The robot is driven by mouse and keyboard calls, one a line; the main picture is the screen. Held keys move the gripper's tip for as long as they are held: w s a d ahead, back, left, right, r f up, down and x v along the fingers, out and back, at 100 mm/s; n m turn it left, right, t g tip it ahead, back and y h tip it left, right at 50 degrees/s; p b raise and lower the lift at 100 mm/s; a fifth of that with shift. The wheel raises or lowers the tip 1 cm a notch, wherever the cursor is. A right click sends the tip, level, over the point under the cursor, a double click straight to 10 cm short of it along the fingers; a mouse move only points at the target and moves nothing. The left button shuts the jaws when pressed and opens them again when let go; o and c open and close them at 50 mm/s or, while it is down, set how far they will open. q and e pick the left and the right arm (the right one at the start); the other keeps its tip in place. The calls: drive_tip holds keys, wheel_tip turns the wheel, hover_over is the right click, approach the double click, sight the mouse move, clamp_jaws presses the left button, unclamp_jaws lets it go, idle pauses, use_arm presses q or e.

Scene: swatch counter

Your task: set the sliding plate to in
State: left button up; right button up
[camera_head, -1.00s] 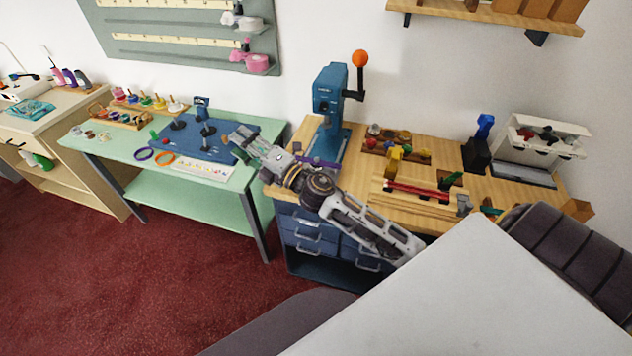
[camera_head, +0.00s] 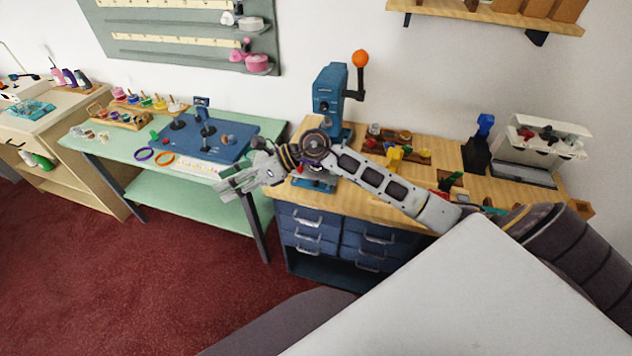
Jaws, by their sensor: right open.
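A blue lever press (camera_head: 328,88) with an orange ball handle (camera_head: 360,58) stands at the back left of the wooden counter. A blue plate-like part (camera_head: 313,185) shows low at the press's front; I cannot tell for sure that it is the sliding plate, or how far in it sits. My right arm crosses in front of the press and hides much of its base. My right gripper (camera_head: 226,187) is open and empty, in front of the green table's right front edge, left of the press. My left gripper is not in view.
A black stand with a blue top (camera_head: 484,128) and a white rack (camera_head: 545,130) stand on the counter's right. Red floor lies open in front.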

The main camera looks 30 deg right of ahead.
drive_tip(key=d+f+n+g+h, duration=0.1)
drive_tip(key=d+f+n+h, duration=0.1)
drive_tip(key=d+f+h, duration=0.15)
drive_tip(key=n+g+h, duration=0.1)
drive_tip(key=n+h, duration=0.1)
drive_tip(key=h, duration=0.8)
hover_over(316, 182)
drive_tip(key=s, duration=0.2)
drive_tip(key=shift+s+a+f, duration=0.2)
drive_tip(key=shift+a+f, duration=0.05)
drive_tip(key=shift+f, duration=0.05)
drive_tip(key=shift+f, duration=0.1)
drive_tip(key=shift+s+p+x, duration=0.15)
drive_tip(key=shift+p+x, duration=0.35)
drive_tip(key=shift+x, duration=2.9)
drive_tip(key=shift+s+p+x, duration=0.15)
drive_tip(key=shift+p+x, duration=0.35)
drive_tip(key=shift+x, duration=2.9)
drive_tip(key=shift+d+f, duration=0.1)
drive_tip(key=shift+c, duration=0.2)
clamp_jaws()
